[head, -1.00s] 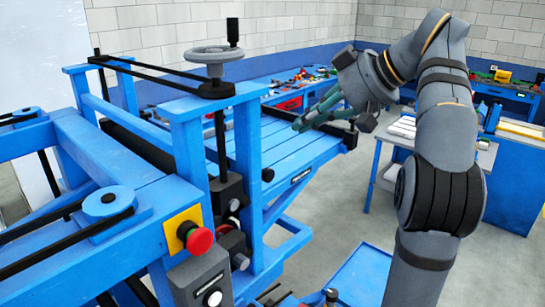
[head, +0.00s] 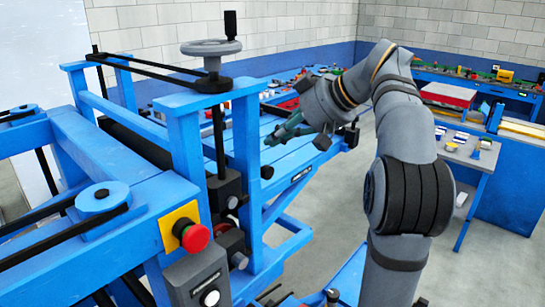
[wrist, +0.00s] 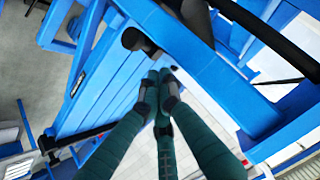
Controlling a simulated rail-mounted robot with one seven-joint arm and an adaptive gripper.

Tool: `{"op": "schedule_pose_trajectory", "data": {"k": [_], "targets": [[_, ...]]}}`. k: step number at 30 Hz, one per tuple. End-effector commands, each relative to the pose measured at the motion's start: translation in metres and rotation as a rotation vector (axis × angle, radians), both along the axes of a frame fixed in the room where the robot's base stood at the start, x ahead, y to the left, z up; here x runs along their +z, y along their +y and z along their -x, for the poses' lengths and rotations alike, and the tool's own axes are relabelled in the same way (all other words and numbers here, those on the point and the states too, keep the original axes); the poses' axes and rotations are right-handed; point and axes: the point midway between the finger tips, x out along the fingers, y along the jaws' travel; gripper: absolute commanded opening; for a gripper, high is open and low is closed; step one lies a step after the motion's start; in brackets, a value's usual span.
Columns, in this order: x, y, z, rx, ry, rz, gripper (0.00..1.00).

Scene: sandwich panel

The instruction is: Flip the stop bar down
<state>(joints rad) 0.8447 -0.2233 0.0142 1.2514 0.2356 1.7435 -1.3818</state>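My gripper (head: 270,141) has dark teal fingers and reaches left over the blue slatted table. In the wrist view its fingertips (wrist: 158,76) are drawn together with nothing visible between them. A black knob-like piece (head: 267,172) sticks out by the blue post, just below the fingertips in the head view. It also shows in the wrist view (wrist: 132,39), ahead of the fingertips and apart from them. A black bar (head: 351,134) stands at the table's right end, partly behind my wrist. I cannot tell which black part is the stop bar.
The blue press frame (head: 246,160) with a grey handwheel (head: 211,47) stands left of my gripper. A red button (head: 195,238) on a yellow plate is at the front. A side bench (head: 470,158) stands at the right. The blue slatted table (head: 300,153) has clear slats.

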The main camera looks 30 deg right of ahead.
Motion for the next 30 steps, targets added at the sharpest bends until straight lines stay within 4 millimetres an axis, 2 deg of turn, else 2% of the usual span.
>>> {"op": "schedule_pose_trajectory", "data": {"k": [3, 9, 25, 30], "targets": [[-0.017, 0.004, -0.001, -0.001, 0.002, -0.002, 0.0], [-0.035, 0.006, -0.002, -0.002, 0.002, 0.0, 0.0], [-0.042, 0.007, -0.002, -0.001, 0.0, 0.0, 0.0], [-0.059, 0.002, -0.004, -0.002, 0.002, 0.0, 0.0]]}}
